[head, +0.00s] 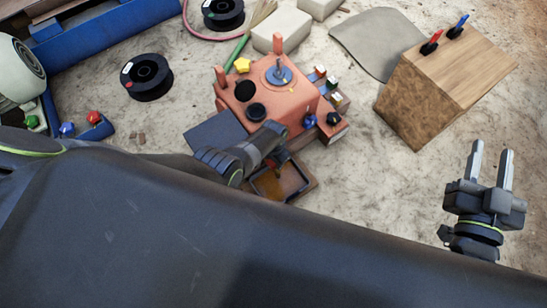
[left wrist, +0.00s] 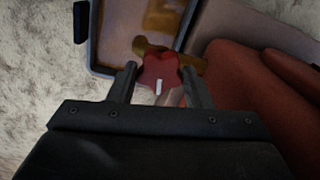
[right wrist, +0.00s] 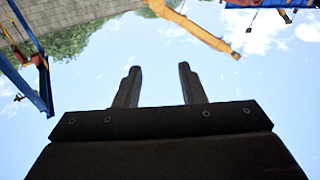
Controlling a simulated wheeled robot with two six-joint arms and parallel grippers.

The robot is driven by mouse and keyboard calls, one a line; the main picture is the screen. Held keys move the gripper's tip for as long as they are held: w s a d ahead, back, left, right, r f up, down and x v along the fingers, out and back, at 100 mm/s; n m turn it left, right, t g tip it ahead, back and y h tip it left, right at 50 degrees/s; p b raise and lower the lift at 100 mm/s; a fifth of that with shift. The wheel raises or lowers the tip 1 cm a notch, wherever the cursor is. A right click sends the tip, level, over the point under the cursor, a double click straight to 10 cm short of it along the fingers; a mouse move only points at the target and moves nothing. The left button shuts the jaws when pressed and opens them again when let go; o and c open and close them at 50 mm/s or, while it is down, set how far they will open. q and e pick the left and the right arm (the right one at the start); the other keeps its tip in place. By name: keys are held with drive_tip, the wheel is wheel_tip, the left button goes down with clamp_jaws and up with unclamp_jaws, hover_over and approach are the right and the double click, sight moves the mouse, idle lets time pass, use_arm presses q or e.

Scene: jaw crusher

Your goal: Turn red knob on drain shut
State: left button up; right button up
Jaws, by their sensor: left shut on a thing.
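The red knob (left wrist: 158,72) is between the two fingers of my left gripper (left wrist: 158,68) in the left wrist view, with a white mark on its face. My left gripper is shut on it. A brass-coloured drain fitting (left wrist: 190,62) shows just behind the knob. In the head view my left gripper (head: 272,158) reaches down at the front of the coral-red machine (head: 290,105), and my arm hides much of it. My right gripper (head: 491,152) is open and empty, raised at the right; the right wrist view shows its fingers apart against sky.
A dark-rimmed tray (head: 300,190) with brownish contents lies below the drain. A wooden block (head: 415,110) with red and blue handled tools stands to the right. Black spools (head: 147,77) and a blue bin (head: 95,35) are at the left.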

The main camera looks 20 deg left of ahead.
use_arm(q)
drive_tip(key=shift+m, duration=1.3)
use_arm(e)
drive_tip(key=shift+f+g, duration=0.8)
drive_tip(key=shift+f, duration=0.55)
use_arm(q)
drive_tip(key=o, duration=1)
